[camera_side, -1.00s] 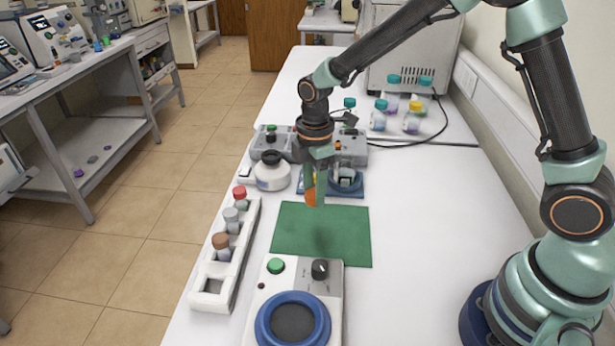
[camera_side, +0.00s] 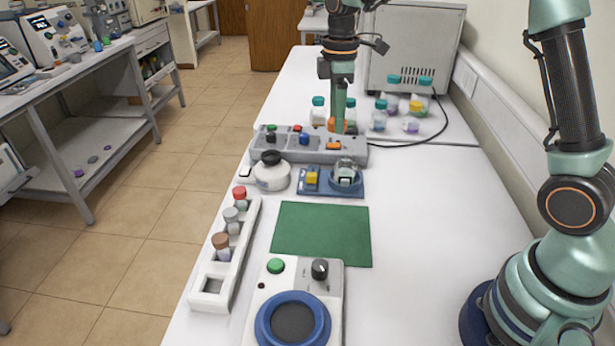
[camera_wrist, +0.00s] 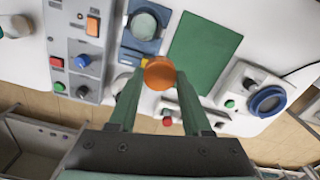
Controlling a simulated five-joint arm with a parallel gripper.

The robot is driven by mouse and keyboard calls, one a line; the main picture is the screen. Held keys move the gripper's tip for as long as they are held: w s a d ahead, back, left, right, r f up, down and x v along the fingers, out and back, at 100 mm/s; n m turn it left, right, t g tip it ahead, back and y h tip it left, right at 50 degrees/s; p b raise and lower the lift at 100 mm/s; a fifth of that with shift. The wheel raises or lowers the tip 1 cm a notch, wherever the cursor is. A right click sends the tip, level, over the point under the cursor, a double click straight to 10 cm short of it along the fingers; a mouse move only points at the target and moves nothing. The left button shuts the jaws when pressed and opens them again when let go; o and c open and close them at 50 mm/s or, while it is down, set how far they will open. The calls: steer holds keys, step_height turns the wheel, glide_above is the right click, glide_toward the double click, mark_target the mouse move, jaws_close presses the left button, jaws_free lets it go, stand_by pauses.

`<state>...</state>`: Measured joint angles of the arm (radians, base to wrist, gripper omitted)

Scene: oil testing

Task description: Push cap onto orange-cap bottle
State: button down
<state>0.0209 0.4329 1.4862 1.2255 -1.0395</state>
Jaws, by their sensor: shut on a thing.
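My gripper (camera_side: 338,122) points down above the grey control box at the far part of the bench. It is shut on an orange cap (camera_side: 336,126); in the wrist view the round orange top (camera_wrist: 159,73) sits between the fingertips. I cannot tell whether a bottle hangs below the cap.
The control box (camera_side: 265,148) with buttons lies under my gripper.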

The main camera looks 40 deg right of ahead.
steer(key=m, duration=0.2)
glide_above(347, 150)
steer(key=f, duration=0.1)
steer(key=shift+w+f, duration=0.1)
steer(key=shift+f, duration=3.1)
steer(key=shift+f, duration=0.15)
jaws_free()
step_height(347, 150, up, 7)
stand_by(1.1)
